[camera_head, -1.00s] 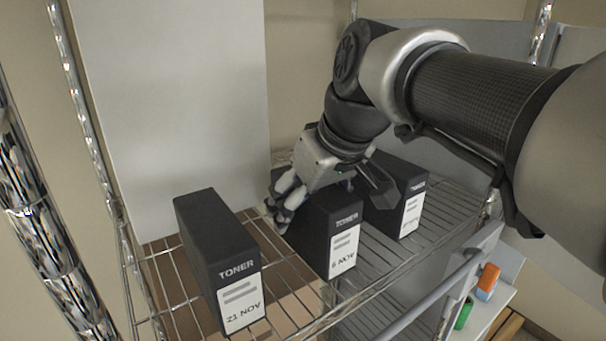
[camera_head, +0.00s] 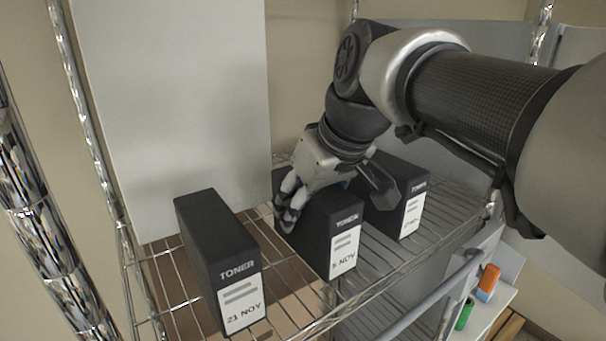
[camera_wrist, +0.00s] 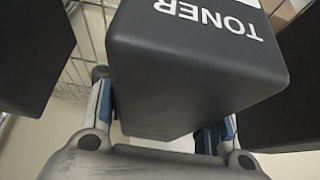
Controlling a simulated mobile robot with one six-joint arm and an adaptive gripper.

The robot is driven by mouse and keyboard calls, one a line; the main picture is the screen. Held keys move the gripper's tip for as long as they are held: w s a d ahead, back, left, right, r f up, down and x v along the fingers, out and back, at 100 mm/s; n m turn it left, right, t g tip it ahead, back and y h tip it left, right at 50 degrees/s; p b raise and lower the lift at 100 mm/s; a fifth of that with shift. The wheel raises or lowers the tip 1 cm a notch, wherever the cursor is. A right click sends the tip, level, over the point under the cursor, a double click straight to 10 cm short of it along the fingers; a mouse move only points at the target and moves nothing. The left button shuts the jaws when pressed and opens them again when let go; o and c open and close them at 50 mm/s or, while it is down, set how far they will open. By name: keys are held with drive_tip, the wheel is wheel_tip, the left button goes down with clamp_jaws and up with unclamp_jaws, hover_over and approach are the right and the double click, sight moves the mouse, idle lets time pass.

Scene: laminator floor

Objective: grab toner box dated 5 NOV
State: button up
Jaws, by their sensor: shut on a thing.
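The middle black toner box (camera_head: 318,228) stands on the wire shelf, and its white label appears to read 5 NOV. My gripper (camera_head: 330,196) reaches down over it from behind and is shut on its sides. In the wrist view the box's dark body (camera_wrist: 195,80), with TONER upside down, sits between my two fingers (camera_wrist: 163,122). A toner box labelled 21 NOV (camera_head: 222,258) stands to the left, apart from my gripper. Another toner box (camera_head: 398,205) stands to the right, partly behind my gripper; its date is too small to read.
The wire shelf (camera_head: 385,270) has a bare strip at the front right. Chrome posts (camera_head: 88,130) and a pale panel (camera_head: 170,100) bound the left and back. Orange (camera_head: 488,282) and green (camera_head: 464,314) items sit lower right.

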drive_tip(key=shift+r, duration=0.2)
drive_tip(key=shift+r, duration=0.25)
drive_tip(key=shift+s+d+r, duration=0.1)
drive_tip(key=shift+r, duration=0.2)
wheel_tip(320, 180, up, 6)
drive_tip(key=shift+r, duration=0.1)
drive_tip(key=s+d+b, duration=0.2)
drive_tip(key=s+d, duration=0.3)
drive_tip(key=s, duration=0.3)
drive_tip(key=s+d+b, duration=0.2)
drive_tip(key=s+d, duration=0.4)
drive_tip(key=s, duration=0.2)
drive_tip(key=shift+s, duration=0.15)
